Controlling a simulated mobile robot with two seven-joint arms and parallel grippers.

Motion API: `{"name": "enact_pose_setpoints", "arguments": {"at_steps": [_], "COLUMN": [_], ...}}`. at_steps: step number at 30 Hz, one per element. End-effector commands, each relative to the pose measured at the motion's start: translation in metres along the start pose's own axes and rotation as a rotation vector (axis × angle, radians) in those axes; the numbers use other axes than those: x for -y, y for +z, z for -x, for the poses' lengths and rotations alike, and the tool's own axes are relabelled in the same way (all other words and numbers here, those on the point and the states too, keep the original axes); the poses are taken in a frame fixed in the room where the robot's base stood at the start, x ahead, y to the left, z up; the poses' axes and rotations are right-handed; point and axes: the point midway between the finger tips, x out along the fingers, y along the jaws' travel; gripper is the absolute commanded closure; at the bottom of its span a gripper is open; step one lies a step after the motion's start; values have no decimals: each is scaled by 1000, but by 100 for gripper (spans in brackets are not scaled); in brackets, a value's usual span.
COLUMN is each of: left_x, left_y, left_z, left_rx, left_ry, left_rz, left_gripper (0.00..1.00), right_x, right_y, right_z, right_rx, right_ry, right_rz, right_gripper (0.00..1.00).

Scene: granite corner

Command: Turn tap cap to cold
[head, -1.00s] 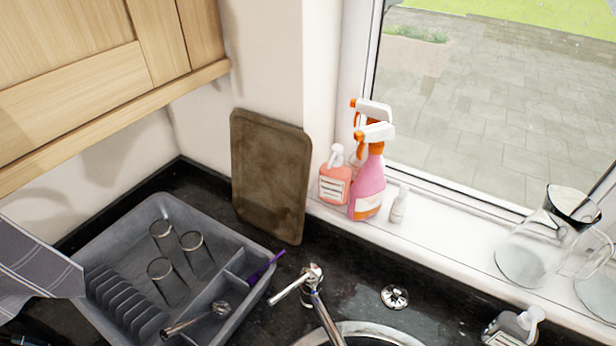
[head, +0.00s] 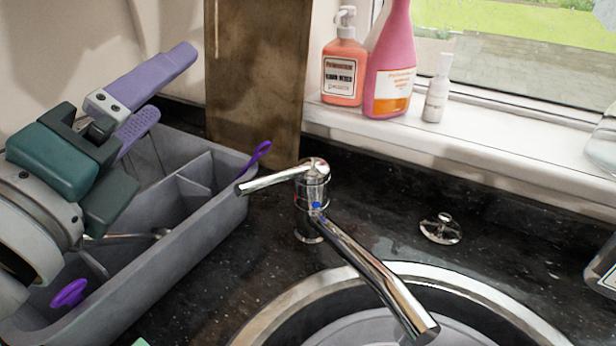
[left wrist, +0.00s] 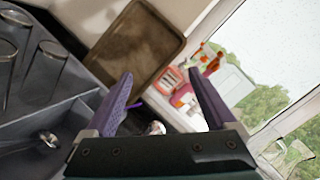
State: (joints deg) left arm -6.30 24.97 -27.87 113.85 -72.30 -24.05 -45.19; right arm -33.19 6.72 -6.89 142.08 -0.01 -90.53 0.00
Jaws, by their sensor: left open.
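The chrome tap (head: 311,205) stands on the black granite behind the sink. Its lever cap (head: 313,168) has a handle (head: 268,181) pointing left, and a small blue mark shows on the body below. The spout slants toward the lower right over the sink. My left gripper (head: 172,98) is open and empty above the grey dish rack, left of the tap and higher than it. In the left wrist view the two purple fingers (left wrist: 165,95) are spread, and a bit of the tap (left wrist: 155,128) shows between them, largely hidden. My right gripper is not in view.
The grey dish rack (head: 215,215) stands close left of the tap. A brown board (head: 254,80) leans on the wall behind. A peach soap bottle (head: 343,70), pink spray bottle (head: 388,70) and small white bottle (head: 437,95) stand on the sill. The round steel sink (head: 480,290) lies in front.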

Motion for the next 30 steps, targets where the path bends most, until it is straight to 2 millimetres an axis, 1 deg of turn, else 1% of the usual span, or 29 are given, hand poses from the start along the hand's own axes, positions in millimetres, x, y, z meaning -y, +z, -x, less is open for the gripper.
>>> {"name": "enact_pose_setpoints", "arguments": {"at_steps": [1,3,6,9,12,14,17,23,27,30], "left_x": [-23,-30,-42,-52,-57,-57,-54,-45,-40,-37], "left_y": [-40,-74,-112,-137,-149,-152,-155,-168,-178,-183], "left_z": [0,1,4,7,9,8,0,-33,-56,-69], "left_rx": [-42,-101,-172,-222,-249,-256,-258,-256,-256,-256], "left_ry": [-67,-158,-259,-325,-359,-369,-373,-372,-372,-371], "left_rz": [-137,-325,-542,-688,-766,-790,-796,-791,-791,-791], "left_gripper": [10,10,10,10,10,10,10,10,10,10], "right_x": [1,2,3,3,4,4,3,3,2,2], "right_y": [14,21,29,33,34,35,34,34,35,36], "right_z": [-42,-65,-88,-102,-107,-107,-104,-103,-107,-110], "right_rx": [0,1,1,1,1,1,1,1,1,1], "right_ry": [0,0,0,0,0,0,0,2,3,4], "right_rz": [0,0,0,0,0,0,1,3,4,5], "right_gripper": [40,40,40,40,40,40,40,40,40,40]}}
